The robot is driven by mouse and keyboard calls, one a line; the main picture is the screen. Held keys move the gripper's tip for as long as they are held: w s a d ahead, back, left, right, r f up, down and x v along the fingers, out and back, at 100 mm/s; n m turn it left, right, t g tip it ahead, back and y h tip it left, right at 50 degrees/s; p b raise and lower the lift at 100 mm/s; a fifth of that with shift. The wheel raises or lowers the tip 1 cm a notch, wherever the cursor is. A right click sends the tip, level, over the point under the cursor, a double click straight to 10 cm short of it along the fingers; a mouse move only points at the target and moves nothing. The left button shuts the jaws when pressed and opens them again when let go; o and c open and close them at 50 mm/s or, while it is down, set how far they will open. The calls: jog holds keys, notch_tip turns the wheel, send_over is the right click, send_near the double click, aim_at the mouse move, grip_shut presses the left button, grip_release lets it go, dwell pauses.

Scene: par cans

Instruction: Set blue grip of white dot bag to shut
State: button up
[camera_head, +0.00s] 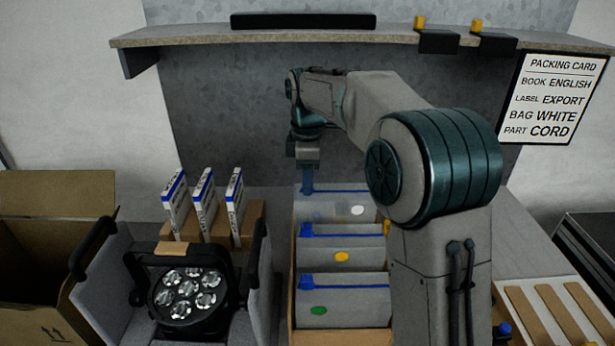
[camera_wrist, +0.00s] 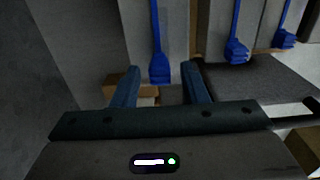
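The white dot bag (camera_head: 330,209) is the rearmost clear bag in the tan box, with a white dot at its right. A blue strip (camera_head: 345,190) runs along its top. My gripper (camera_head: 307,186) points down at the strip's left end, where it hides the blue grip in the head view. In the wrist view my gripper (camera_wrist: 160,72) is open, its two blue fingers apart. A blue grip (camera_wrist: 159,70) shows between and just beyond the fingertips, with gaps at both sides. I cannot tell whether a finger touches it.
The yellow dot bag (camera_head: 362,257) and green dot bag (camera_head: 345,313) stand in front in the same box (camera_head: 292,318). Several white-and-blue booklets (camera_head: 205,205) and a par can lamp (camera_head: 188,293) are at left. A shelf (camera_head: 400,38) overhangs behind; a packing card (camera_head: 551,98) reads BAG WHITE.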

aim_at(302, 192)
grip_shut()
jog(key=shift+a+r+p, duration=0.15)
jog(key=shift+a+p, duration=0.25)
jog(key=shift+p, duration=0.1)
jog(key=shift+a, duration=0.25)
grip_release()
jog(key=shift+a, duration=0.1)
notch_tip(302, 192, up, 14)
jog(key=p, duration=0.1)
jog(key=shift+f+p, duration=0.2)
jog(key=shift+p, duration=0.15)
